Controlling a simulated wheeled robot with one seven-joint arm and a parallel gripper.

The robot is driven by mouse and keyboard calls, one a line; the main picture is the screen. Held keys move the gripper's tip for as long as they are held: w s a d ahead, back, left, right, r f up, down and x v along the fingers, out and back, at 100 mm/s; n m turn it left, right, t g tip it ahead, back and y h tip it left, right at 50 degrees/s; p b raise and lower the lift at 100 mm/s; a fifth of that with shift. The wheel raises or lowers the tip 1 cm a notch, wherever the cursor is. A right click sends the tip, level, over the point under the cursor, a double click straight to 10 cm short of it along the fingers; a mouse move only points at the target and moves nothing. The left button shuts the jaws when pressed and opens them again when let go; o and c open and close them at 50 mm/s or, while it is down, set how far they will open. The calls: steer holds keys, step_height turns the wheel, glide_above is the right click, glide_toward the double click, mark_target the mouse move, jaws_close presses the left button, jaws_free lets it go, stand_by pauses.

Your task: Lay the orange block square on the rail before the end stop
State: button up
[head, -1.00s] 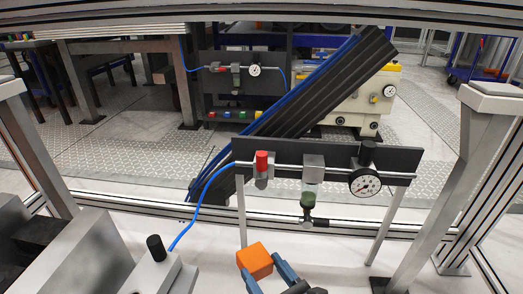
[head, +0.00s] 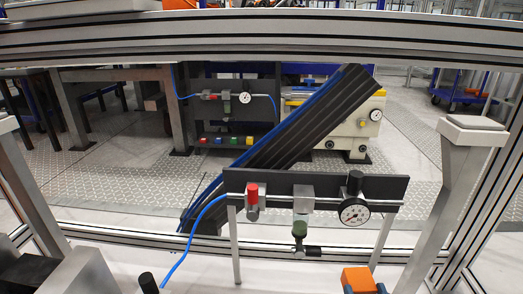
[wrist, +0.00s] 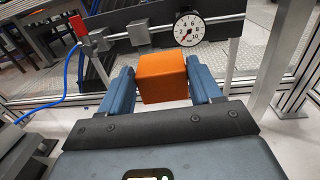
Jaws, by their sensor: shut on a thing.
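The orange block (wrist: 162,78) is held between the two blue fingers of my gripper (wrist: 163,90) in the wrist view. The block also shows at the bottom edge of the head view (head: 359,280), right of centre, with only a little of my gripper visible beside it. The block is in front of the gauge panel, below the round gauge. I cannot make out which part is the rail or the end stop in these frames.
A black panel (head: 385,188) carries a red valve (head: 252,193), a round gauge (head: 354,211) and a blue hose (head: 197,220). Metal posts stand on both sides, one at the right (head: 440,215). A frame beam (head: 260,50) crosses above.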

step_height(320, 180, up, 17)
steer(key=p, duration=1.6)
step_height(320, 180, down, 11)
steer(key=s, duration=0.2)
steer(key=shift+s+r, duration=0.15)
steer(key=shift+r, duration=0.05)
steer(key=shift+r, duration=0.15)
